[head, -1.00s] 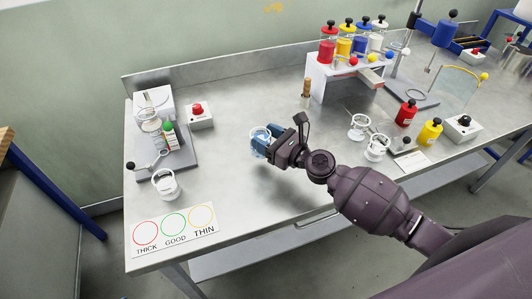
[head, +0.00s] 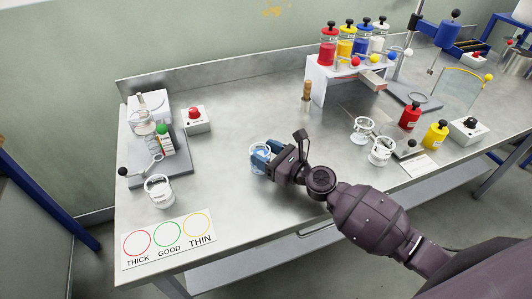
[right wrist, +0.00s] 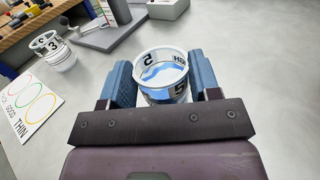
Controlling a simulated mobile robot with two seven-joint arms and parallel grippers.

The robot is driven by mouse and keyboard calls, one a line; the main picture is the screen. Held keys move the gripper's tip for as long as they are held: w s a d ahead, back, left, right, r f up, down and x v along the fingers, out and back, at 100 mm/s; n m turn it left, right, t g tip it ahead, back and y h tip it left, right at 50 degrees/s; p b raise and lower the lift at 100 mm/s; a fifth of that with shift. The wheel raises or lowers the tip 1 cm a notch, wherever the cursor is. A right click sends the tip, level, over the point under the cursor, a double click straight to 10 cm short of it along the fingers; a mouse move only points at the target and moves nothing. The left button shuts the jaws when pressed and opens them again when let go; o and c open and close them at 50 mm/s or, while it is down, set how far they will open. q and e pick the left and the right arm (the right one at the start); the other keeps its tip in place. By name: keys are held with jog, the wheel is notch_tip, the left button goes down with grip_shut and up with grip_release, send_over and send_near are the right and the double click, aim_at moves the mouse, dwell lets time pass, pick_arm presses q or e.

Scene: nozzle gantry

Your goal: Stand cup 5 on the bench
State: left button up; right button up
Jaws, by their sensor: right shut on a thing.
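Cup 5 (right wrist: 163,74) is a clear cup with a white band marked 5 and some blue inside. My right gripper (head: 259,157) is shut on it, one blue finger on each side, as the right wrist view shows. The cup looks upright over the middle of the grey metal bench (head: 230,190), low or near its top. I cannot tell whether its base touches the metal. The gripper and arm hide part of it in the head view. My left gripper is not in view.
A cup marked 3 (right wrist: 53,50) stands left, by the THICK/GOOD/THIN card (head: 168,238). Two more cups (head: 363,130) (head: 380,151) stand right. A red button box (head: 195,119) and a bottle rack (head: 345,82) stand behind. Bench around cup 5 is clear.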

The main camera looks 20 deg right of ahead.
jog(key=o, duration=0.9)
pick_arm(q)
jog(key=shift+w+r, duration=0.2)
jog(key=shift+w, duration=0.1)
pick_arm(e)
jog(key=shift+o, duration=0.4)
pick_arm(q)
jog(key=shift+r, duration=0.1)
pick_arm(e)
jog(key=shift+r, duration=0.1)
jog(key=shift+r, duration=0.2)
jog(key=v, duration=0.7)
jog(key=shift+s+d+f+b, duration=0.1)
jog(key=shift+f+b, duration=0.25)
jog(key=v, duration=0.3)
jog(key=shift+s+d+b, duration=0.1)
jog(key=shift+s+b, duration=0.1)
jog(key=shift+b, duration=0.15)
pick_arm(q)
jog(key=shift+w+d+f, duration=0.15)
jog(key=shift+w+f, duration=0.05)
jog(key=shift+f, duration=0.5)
pick_arm(e)
jog(key=shift+s+d+r, duration=0.15)
jog(key=shift+s+d, duration=0.2)
jog(key=shift+s, duration=0.15)
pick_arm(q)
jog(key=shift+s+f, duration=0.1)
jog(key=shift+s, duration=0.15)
